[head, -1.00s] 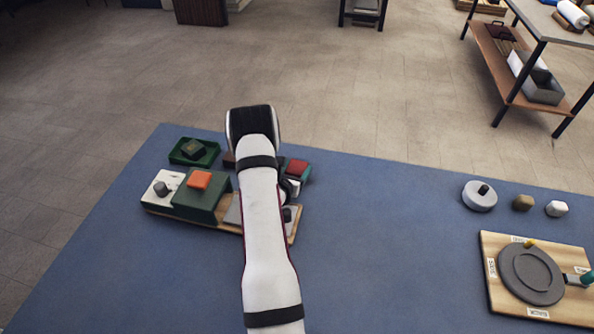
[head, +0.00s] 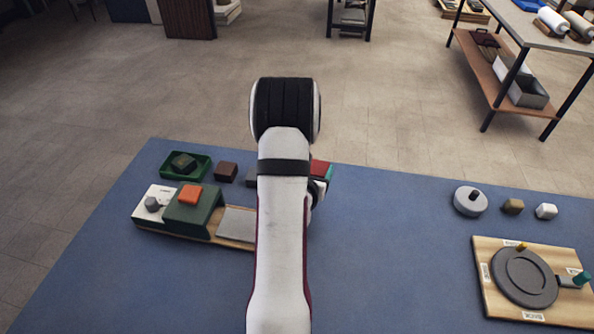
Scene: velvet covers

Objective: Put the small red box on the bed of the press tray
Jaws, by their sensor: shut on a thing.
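The small red box (head: 321,167) shows just right of my forearm, at the far side of the blue table. Whether the box touches the table cannot be told. To the left lies a wooden base with a green block (head: 186,214) topped by an orange piece (head: 190,194). A flat grey plate (head: 237,223), which looks like the press tray's bed, lies on that base, left of my arm. The base's right end is hidden by my arm.
A green tray (head: 206,167) holding a dark green piece and a brown block (head: 227,172) stand behind the base. At right are a grey round piece (head: 470,202), two small blocks and a board with a grey disc (head: 524,276). The table's middle right is clear.

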